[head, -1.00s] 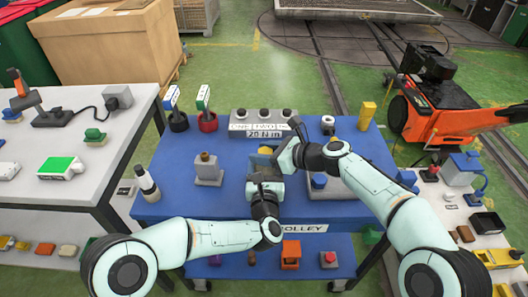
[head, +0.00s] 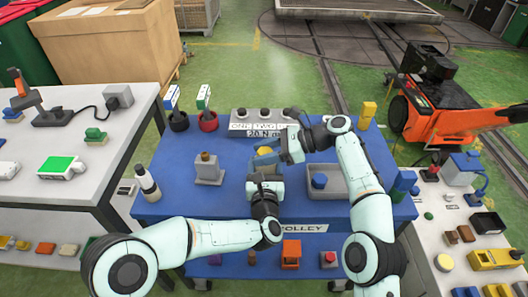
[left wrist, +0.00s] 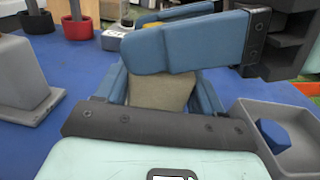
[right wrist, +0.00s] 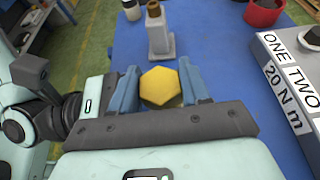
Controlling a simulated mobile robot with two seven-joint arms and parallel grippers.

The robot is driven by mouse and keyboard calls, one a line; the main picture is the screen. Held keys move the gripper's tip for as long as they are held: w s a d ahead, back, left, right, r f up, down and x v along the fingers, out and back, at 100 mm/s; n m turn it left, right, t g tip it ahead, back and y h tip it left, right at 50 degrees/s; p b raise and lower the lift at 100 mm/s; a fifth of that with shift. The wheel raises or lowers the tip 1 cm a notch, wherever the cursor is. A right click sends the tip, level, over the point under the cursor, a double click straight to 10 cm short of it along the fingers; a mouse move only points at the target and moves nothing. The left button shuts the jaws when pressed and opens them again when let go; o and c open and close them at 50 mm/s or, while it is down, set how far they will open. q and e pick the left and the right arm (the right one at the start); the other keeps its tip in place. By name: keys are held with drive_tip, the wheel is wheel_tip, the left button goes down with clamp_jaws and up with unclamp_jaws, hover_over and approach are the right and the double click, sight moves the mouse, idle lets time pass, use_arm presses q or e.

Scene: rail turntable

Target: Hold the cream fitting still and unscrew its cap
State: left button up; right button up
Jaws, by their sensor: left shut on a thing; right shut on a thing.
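The cream fitting (left wrist: 160,90) stands upright on the blue trolley, between the blue fingers of my left gripper (left wrist: 162,95), which is shut on it. Its yellow six-sided cap (right wrist: 160,86) sits between the blue fingers of my right gripper (right wrist: 160,88), which is shut on the cap from the side. In the head view the cap (head: 265,150) shows just above the right fingers, and the left gripper (head: 264,178) is below it. In the left wrist view the right fingers cross over the fitting and hide most of the cap. The thread is hidden.
A grey tray (head: 334,194) with a blue cap (head: 319,181) lies right of the fitting. A grey block with a brown top (head: 208,170) stands to the left. The "20 N m" panel (head: 240,126) with several knobs is behind. Bare blue surface lies at front left.

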use_arm(q)
drive_tip(key=shift+d, duration=0.15)
use_arm(e)
drive_tip(key=o, duration=1.3)
drive_tip(key=shift+c, duration=0.2)
drive_tip(key=shift+d+r+m+t, duration=0.1)
drive_tip(key=shift+m+t, duration=0.2)
drive_tip(key=shift+t, duration=0.1)
